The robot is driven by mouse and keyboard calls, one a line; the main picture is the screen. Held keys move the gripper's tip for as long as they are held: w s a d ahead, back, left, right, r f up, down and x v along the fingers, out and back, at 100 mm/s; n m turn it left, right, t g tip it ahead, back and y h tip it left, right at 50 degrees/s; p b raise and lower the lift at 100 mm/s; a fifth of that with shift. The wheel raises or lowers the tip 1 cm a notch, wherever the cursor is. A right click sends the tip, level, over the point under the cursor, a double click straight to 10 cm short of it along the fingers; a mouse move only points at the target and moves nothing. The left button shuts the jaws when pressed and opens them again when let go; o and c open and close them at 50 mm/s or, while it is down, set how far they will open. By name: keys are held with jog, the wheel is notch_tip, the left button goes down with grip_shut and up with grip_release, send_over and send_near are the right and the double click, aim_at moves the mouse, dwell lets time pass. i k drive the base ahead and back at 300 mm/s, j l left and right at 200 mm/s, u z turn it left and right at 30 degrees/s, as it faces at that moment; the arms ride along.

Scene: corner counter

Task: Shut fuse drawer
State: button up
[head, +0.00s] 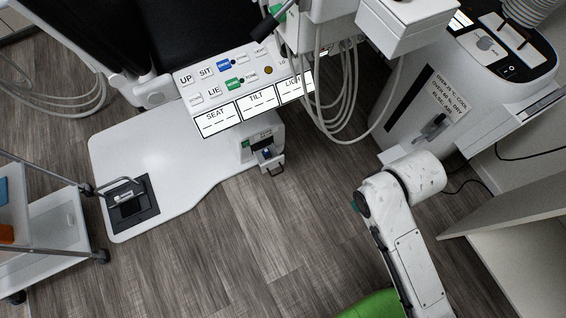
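A small drawer with a dark handle (273,167) sticks out of the front of a white housing (254,141), below the control panel of the dental chair. It looks like the fuse drawer and stands partly open, with a small blue part (267,153) showing in it. Any label on it is too small to read. My white arm comes up from the bottom right and bends to the right of the drawer, well apart from it. My gripper does not show in this view.
A control panel (243,76) with labelled buttons overhangs the drawer. Looped hoses (345,95) hang to its right. A white cabinet with a lever (434,126) stands at right, a trolley (50,232) at left. Wood floor (250,240) before the drawer is clear.

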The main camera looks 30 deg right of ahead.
aim_at(268, 164)
jog(key=k, duration=0.25)
jog(key=i+j, duration=0.15)
jog(key=j, duration=0.25)
jog(key=i+j, duration=0.15)
jog(key=j, duration=0.3)
jog(key=i+j, duration=0.15)
jog(key=j, duration=0.25)
jog(key=z, duration=0.05)
